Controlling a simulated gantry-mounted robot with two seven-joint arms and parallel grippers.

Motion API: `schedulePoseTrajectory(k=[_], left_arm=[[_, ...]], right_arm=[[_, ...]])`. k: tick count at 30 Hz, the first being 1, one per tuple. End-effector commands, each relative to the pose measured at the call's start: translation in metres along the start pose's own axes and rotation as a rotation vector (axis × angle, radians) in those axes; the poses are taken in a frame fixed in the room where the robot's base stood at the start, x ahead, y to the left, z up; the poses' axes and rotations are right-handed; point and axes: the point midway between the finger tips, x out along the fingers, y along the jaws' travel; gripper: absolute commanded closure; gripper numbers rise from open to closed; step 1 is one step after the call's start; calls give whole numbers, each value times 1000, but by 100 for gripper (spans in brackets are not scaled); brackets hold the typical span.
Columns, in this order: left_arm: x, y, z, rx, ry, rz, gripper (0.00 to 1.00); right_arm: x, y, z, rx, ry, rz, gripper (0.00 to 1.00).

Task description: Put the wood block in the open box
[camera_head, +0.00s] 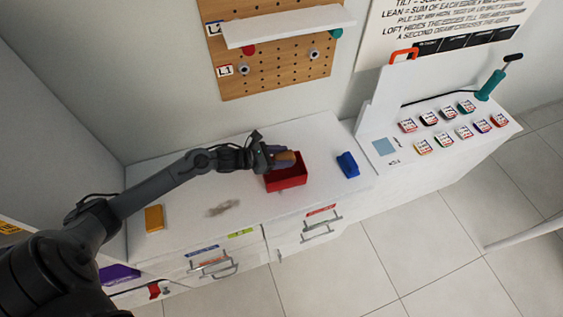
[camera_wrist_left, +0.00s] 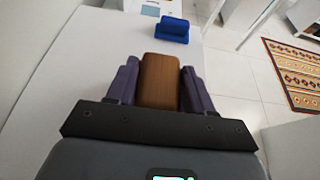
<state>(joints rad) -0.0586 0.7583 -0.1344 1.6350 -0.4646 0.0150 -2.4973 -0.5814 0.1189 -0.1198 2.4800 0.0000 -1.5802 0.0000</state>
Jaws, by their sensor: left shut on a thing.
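The brown wood block (camera_wrist_left: 159,81) sits between the purple fingers of my left gripper (camera_wrist_left: 158,85) in the left wrist view. In the head view my left gripper (camera_head: 277,157) is shut on the wood block (camera_head: 284,157) at the open red box (camera_head: 287,180). The block shows over the box's opening, at its back part. I cannot tell whether it touches the box. My right gripper does not show.
A blue object (camera_head: 348,164) stands right of the box, and shows in the wrist view (camera_wrist_left: 173,29). A yellow block (camera_head: 154,218) and a grey patch (camera_head: 223,208) lie left on the white top. A pegboard (camera_head: 275,68) with a white shelf hangs behind.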

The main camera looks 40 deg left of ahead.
Motion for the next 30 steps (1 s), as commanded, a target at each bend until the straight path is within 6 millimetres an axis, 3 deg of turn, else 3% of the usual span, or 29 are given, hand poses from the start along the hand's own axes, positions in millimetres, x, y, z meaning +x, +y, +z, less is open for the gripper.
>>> schedulePoseTrajectory(k=[13,30], left_arm=[[14,2,-36,-3,-1,2,79],[17,2,-45,1,0,0,79]], right_arm=[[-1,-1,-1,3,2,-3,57],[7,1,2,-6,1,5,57]])
